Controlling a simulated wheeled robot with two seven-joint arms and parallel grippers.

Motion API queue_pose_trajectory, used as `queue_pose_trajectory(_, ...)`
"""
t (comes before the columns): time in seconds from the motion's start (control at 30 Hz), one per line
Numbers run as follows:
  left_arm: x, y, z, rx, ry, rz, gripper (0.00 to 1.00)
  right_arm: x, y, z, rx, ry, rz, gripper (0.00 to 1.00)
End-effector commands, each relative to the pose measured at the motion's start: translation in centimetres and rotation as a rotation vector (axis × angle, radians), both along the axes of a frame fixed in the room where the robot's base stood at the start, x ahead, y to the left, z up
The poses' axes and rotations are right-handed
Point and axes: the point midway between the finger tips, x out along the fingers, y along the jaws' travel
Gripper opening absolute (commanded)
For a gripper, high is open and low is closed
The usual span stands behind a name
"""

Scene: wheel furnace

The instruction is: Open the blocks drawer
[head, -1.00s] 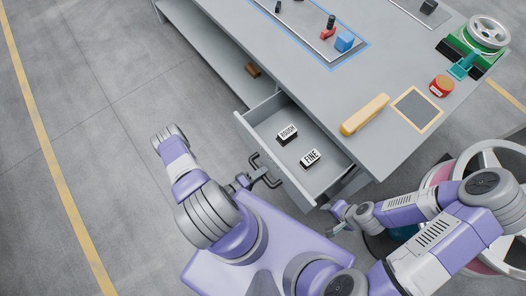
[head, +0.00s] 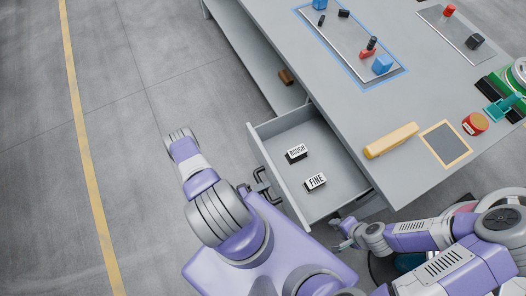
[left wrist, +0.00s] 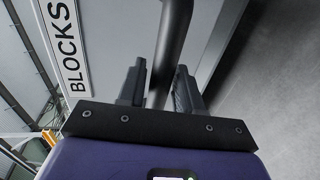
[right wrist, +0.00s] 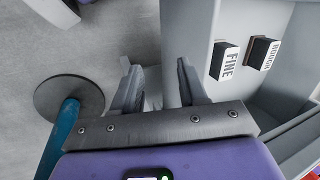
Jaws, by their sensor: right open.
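The blocks drawer (head: 306,208) is pulled well out of the grey workbench. It holds a block marked ROUGH (head: 297,153) and a block marked FINE (head: 315,182). My left gripper (head: 250,189) is at the dark handle (head: 264,173) on the drawer front. In the left wrist view, the handle bar (left wrist: 172,35) fills the gap between the fingers (left wrist: 158,85), beside the BLOCKS label (left wrist: 68,45). My right gripper (head: 338,233) is open and empty beside the drawer's right end. Its fingers also show in the right wrist view (right wrist: 155,80).
The workbench top (head: 330,105) carries a yellow bar (head: 391,141), a dark framed pad (head: 445,143), a red round item (head: 475,124) and a blue-edged tray (head: 402,74). A brown block (head: 287,76) lies on the lower shelf. Open floor (head: 120,130) is at left.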

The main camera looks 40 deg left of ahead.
Motion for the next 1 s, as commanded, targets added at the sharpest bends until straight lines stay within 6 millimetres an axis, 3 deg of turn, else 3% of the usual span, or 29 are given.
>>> queue_pose_trajectory(0.37,-0.2,0.1,0.0,0.001,0.003,0.000,0.45,0.0,0.0,0.1,0.000,0.000,0.000,0.43)
queue_pose_trajectory(0.8,-5.9,2.6,1.3,0.002,0.001,0.002,0.45,0.0,0.0,1.0,0.000,0.000,0.000,0.43)
queue_pose_trajectory(1.0,-6.9,2.9,1.5,0.001,0.002,-0.001,0.45,0.0,0.0,1.0,0.000,0.000,0.000,0.43)
